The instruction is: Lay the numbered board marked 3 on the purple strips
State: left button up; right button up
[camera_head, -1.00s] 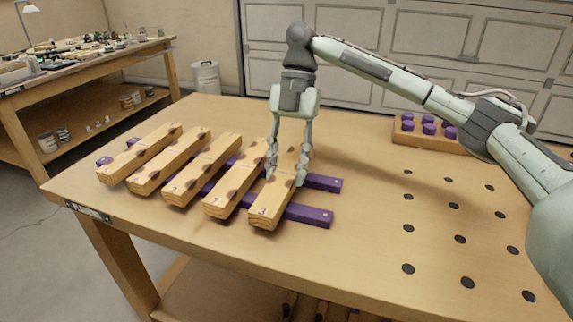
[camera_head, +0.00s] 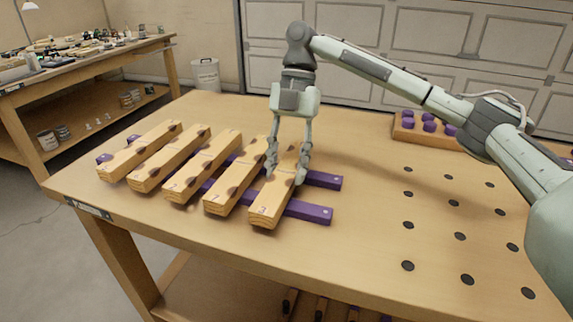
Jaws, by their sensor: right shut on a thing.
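The wooden board marked 3 (camera_head: 271,204) is the rightmost in a row of boards. It lies across the two purple strips, the near strip (camera_head: 309,212) and the far strip (camera_head: 324,180), whose right ends stick out beyond it. My right gripper (camera_head: 287,174) comes down from above with one finger on each side of this board, shut on it near its middle. The fingers hide part of the board's sides. I cannot tell whether any small gap is left under the board. My left gripper is not in view.
Several similar boards, such as the neighbouring one (camera_head: 232,194), lie side by side to the left across the strips. A wooden block with purple knobs (camera_head: 430,139) stands at the back right. The table's right side has dark round holes (camera_head: 460,236) and is otherwise clear.

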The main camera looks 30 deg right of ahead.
jog(key=o, duration=1.3)
jog(key=shift+o, duration=0.2)
jog(key=shift+r, duration=4.05)
